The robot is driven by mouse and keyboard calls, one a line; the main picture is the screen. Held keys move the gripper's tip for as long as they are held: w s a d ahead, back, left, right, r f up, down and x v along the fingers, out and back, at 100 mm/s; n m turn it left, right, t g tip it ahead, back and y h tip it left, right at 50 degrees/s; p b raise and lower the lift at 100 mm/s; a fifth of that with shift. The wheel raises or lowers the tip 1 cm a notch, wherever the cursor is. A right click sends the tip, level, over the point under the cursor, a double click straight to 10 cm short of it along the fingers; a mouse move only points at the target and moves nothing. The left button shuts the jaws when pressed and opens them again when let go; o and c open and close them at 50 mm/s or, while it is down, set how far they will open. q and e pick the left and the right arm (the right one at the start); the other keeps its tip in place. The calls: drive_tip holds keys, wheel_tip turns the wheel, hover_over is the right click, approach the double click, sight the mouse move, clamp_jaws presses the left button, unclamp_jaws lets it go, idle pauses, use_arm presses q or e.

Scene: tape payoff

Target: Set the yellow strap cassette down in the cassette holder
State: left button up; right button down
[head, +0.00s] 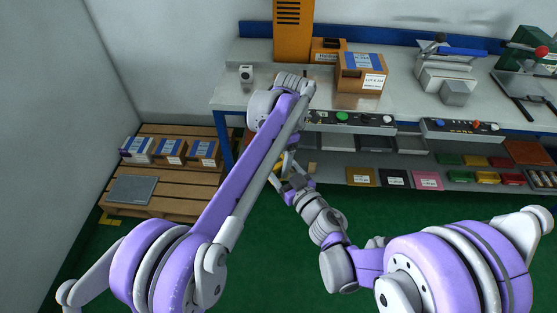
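A yellow, labelled block (361,177) stands on the lower shelf under the bench, left of a black one and a pink one; it looks like the yellow strap cassette, but it is too small to be sure. I cannot make out which part is the cassette holder. My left arm reaches from the left to the bench's front edge and bends down there. My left gripper (287,168) is small and partly hidden in front of the lower shelf's left end; its fingers are unclear. My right forearm ends close to it, and the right gripper cannot be made out separately.
The bench (225,95) carries cardboard boxes (361,75), an orange cabinet (292,28) and a grey machine (445,70). A button panel (350,118) runs along its front. A pallet (150,196) with several boxes stands at left. Green floor lies clear below the shelf.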

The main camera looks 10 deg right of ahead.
use_arm(q)
drive_tip(key=shift+w, duration=0.1)
clamp_jaws()
use_arm(e)
unclamp_jaws()
